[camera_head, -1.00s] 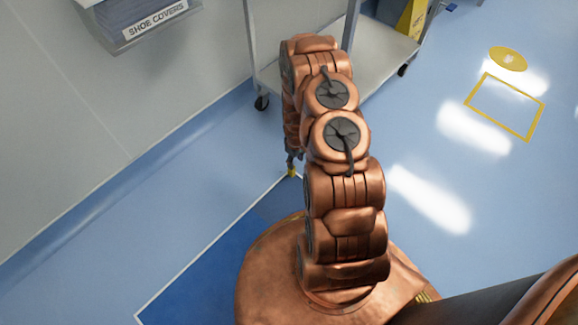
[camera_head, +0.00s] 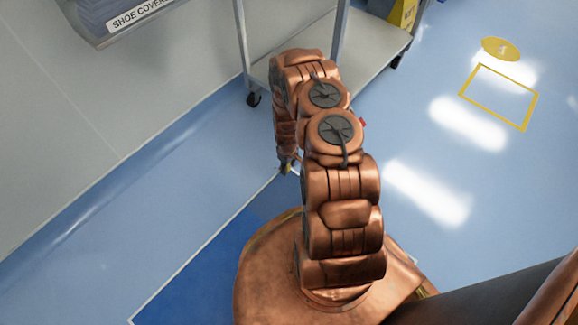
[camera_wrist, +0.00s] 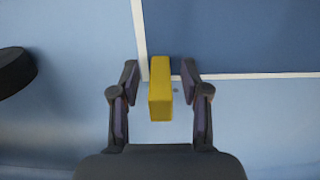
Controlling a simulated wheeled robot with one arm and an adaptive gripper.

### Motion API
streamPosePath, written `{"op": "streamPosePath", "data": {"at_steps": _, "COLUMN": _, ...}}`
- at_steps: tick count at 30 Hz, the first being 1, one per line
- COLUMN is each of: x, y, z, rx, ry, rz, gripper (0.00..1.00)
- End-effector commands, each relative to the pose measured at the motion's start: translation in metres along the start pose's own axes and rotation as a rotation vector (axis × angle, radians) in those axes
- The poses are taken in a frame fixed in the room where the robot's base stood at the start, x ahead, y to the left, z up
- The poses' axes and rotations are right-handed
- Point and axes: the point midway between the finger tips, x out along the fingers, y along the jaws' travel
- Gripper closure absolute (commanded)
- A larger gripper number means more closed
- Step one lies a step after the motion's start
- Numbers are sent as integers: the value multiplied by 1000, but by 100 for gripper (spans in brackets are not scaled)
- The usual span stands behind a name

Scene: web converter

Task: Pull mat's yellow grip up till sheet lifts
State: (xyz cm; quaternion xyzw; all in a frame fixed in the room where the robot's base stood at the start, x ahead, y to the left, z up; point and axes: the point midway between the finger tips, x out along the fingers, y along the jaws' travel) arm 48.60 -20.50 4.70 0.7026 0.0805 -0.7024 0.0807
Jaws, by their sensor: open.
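The yellow grip (camera_wrist: 161,95) is a small upright block at the corner of the blue mat in the wrist view. My gripper (camera_wrist: 160,75) is open, with one finger on each side of the grip. The mat (camera_wrist: 245,35) is dark blue with a white border and lies flat on the floor. In the head view the mat (camera_head: 195,285) shows left of my base, and my gripper (camera_head: 287,168) is at its far corner, mostly hidden by my arm.
A wheeled cart (camera_head: 375,62) stands beyond my arm, its caster (camera_head: 253,98) on the floor. A shoe cover bin (camera_head: 115,25) hangs on the left wall. A yellow floor outline (camera_head: 500,95) lies at the right, where the floor is open.

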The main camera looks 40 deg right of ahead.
Motion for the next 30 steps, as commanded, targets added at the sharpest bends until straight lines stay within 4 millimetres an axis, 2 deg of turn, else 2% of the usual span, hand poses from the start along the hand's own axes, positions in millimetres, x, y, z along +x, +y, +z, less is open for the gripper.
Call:
{"op": "streamPosePath", "data": {"at_steps": 2, "x": 0, "y": 0, "z": 0, "rx": 0, "ry": 0, "rz": 0, "gripper": 56}}
{"op": "streamPosePath", "data": {"at_steps": 15, "x": 0, "y": 0, "z": 0, "rx": 1, "ry": 0, "rz": 0, "gripper": 100}}
{"op": "streamPosePath", "data": {"at_steps": 27, "x": 0, "y": 0, "z": 0, "rx": 1, "ry": 0, "rz": 0, "gripper": 100}}
{"op": "streamPosePath", "data": {"at_steps": 28, "x": 0, "y": 8, "z": 2, "rx": 3, "ry": 1, "rz": 1, "gripper": 100}}
{"op": "streamPosePath", "data": {"at_steps": 30, "x": -2, "y": 6, "z": 1, "rx": 5, "ry": 1, "rz": 1, "gripper": 100}}
